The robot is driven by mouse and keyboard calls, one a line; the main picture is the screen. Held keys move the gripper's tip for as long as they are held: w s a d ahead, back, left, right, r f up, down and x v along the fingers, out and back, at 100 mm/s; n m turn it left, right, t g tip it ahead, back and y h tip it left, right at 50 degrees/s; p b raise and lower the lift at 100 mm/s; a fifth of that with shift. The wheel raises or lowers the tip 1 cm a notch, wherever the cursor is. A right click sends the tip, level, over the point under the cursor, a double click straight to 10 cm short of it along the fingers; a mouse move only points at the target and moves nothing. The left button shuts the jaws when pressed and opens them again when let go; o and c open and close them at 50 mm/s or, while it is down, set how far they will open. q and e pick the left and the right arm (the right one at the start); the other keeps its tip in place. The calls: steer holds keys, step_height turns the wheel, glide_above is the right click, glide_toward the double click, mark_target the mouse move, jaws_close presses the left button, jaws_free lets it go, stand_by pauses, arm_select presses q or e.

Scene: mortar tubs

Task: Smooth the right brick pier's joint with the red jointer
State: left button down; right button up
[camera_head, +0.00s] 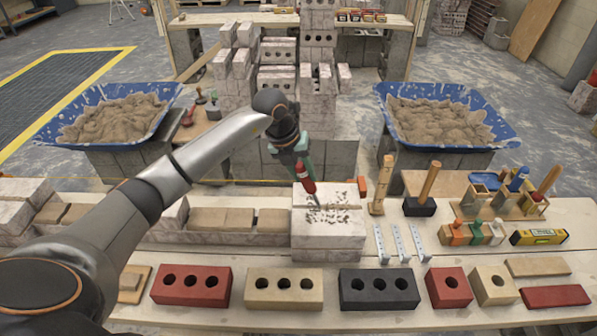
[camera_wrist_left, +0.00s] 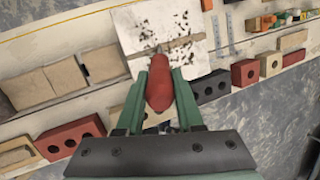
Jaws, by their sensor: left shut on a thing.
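My left gripper (camera_head: 299,163), with green fingers, is shut on the red handle of the jointer (camera_head: 305,179). The jointer points down, slightly tilted, with its thin tip over the top of the right brick pier (camera_head: 328,241). The pier is whitish, with a mortar joint across its top and dark crumbs scattered around it. In the left wrist view the red jointer (camera_wrist_left: 160,83) sits between the fingers (camera_wrist_left: 158,100), and its tip lies at the joint on the pier (camera_wrist_left: 185,18). I cannot tell whether the tip touches the mortar. My right gripper is not in view.
Blue mortar tubs (camera_head: 440,140) (camera_head: 75,140) stand behind on both sides. A row of cored bricks (camera_head: 283,288) lines the bench front. Tan bricks (camera_head: 220,220) lie left.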

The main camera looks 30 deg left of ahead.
arm_select(q)
steer(key=w+d, duration=0.5)
steer(key=d, duration=0.4)
steer(key=shift+w+d, duration=0.35)
stand_by(1.0)
steer(key=s+a+r+p, duration=0.1)
steer(key=a+r+p, duration=0.2)
steer(key=r+p, duration=0.2)
steer(key=shift+s+r, duration=0.4)
steer(key=shift+r, duration=0.05)
stand_by(0.6)
stand_by(0.8)
